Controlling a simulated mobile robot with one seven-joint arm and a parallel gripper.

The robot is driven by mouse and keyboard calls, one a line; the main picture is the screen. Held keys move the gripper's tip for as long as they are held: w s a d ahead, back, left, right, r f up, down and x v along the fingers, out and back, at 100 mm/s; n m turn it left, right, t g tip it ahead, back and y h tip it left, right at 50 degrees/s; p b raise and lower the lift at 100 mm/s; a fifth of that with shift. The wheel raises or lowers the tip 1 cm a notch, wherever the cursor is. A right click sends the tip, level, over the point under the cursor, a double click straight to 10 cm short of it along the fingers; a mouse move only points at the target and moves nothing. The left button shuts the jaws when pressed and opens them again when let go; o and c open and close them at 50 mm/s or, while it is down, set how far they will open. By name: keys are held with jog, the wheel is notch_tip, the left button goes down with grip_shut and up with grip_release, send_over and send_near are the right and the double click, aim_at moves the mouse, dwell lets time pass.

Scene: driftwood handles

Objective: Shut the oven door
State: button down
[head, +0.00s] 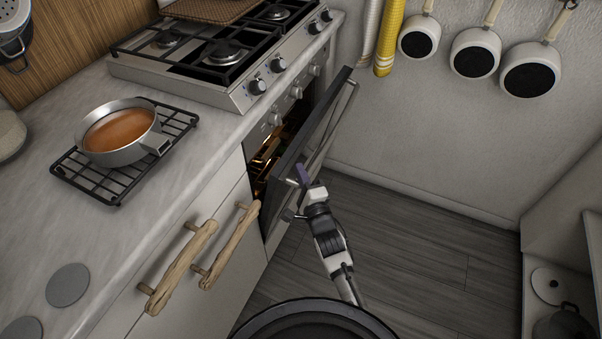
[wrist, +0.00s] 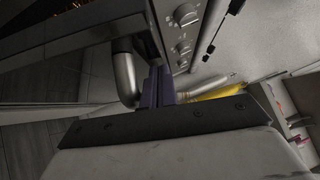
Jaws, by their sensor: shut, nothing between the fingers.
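The oven door (head: 312,132) hangs partly open below the stove, tilted out from the lit oven interior (head: 268,160). Its silver bar handle (head: 337,118) runs along the outer face. My gripper (head: 303,174) is shut and empty, at the near end of the door by the handle. In the wrist view, its purple fingers (wrist: 158,86) are together beside the curved end of the silver handle (wrist: 125,75). The dark door (wrist: 70,40) fills the upper left there. I cannot tell whether the fingers touch the door or handle.
A pan of orange soup (head: 118,128) sits on a black rack on the counter. Drawers with driftwood handles (head: 184,264) stick out left of the oven. Pans (head: 475,52) hang on the back wall. A shelf unit (head: 560,255) stands at right. The dark floor (head: 420,230) between is clear.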

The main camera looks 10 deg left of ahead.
aim_at(284, 163)
jog(key=shift+n+g, duration=0.4)
jog(key=shift+n, duration=0.1)
jog(key=a+p, duration=0.1)
jog(key=w+a+r+p, duration=0.1)
jog(key=a, duration=0.1)
jog(key=a+p, duration=0.1)
jog(key=shift+w+a+r, duration=0.25)
jog(key=shift+a+r, duration=0.05)
jog(key=shift+r, duration=0.1)
jog(key=shift+w+a+f, duration=0.1)
jog(key=shift+a, duration=0.25)
jog(key=shift+d, duration=0.15)
